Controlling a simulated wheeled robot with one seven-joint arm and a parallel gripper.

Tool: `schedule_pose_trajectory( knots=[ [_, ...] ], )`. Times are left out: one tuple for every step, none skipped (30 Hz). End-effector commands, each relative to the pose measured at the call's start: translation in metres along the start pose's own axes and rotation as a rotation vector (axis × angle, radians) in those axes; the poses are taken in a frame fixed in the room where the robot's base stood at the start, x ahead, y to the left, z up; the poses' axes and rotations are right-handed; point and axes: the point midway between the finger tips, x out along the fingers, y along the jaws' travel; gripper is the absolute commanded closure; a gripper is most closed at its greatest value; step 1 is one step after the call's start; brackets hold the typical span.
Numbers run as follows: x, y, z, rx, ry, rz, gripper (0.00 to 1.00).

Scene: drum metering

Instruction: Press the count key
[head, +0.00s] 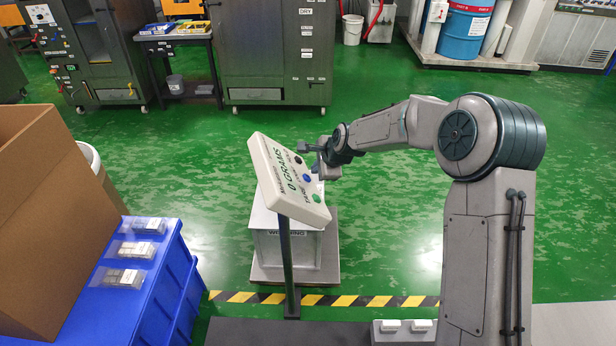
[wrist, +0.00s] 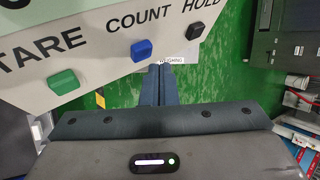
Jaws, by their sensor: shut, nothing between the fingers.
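The weighing display panel (head: 287,180) is a tilted pale box on a post, reading 0 GRAMS in the head view. In the wrist view its lower part shows three keys: a green TARE key (wrist: 63,81), a blue COUNT key (wrist: 141,49) and a black HOLD key (wrist: 196,22). The blue key also shows in the head view (head: 307,178). My gripper (wrist: 161,68) is shut and empty. In the wrist view its fingertips appear just below and slightly right of the blue key. I cannot tell whether they touch the panel. In the head view my gripper (head: 322,163) is at the panel's right side.
A blue bin (head: 155,270) with several small packs and a cardboard box (head: 50,220) are at left. Green floor is open beyond, with cabinets at the back.

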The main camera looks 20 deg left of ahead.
Motion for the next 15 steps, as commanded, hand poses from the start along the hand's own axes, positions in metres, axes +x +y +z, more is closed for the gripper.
schedule_pose_trajectory(
  knots=[
    [0.0,0.0,0.0,0.0,0.0,0.0,1.0],
    [0.0,0.0,0.0,0.0,0.0,0.0,1.0],
    [0.0,0.0,0.0,0.0,0.0,0.0,1.0],
    [0.0,0.0,0.0,0.0,0.0,0.0,1.0],
    [0.0,0.0,0.0,0.0,0.0,0.0,1.0],
    [0.0,0.0,0.0,0.0,0.0,0.0,1.0],
    [0.0,0.0,0.0,0.0,0.0,0.0,1.0],
    [0.0,0.0,0.0,0.0,0.0,0.0,1.0],
    [0.0001,0.0001,0.0,0.0,0.0,0.0,1.0],
    [0.0003,0.0002,0.0001,0.0,0.0,0.0,1.0],
    [0.0007,0.0005,0.0003,0.0,0.0,0.0,1.0],
    [0.0016,0.0012,0.0006,0.0,0.0,0.0,1.0],
    [0.0024,0.0018,0.001,0.0,0.0,0.0,1.0],
    [0.0032,0.0025,0.0014,0.0,0.0,0.0,1.0],
    [0.0044,0.0034,0.0019,-0.001,0.0,0.0,1.0]
  ],
)
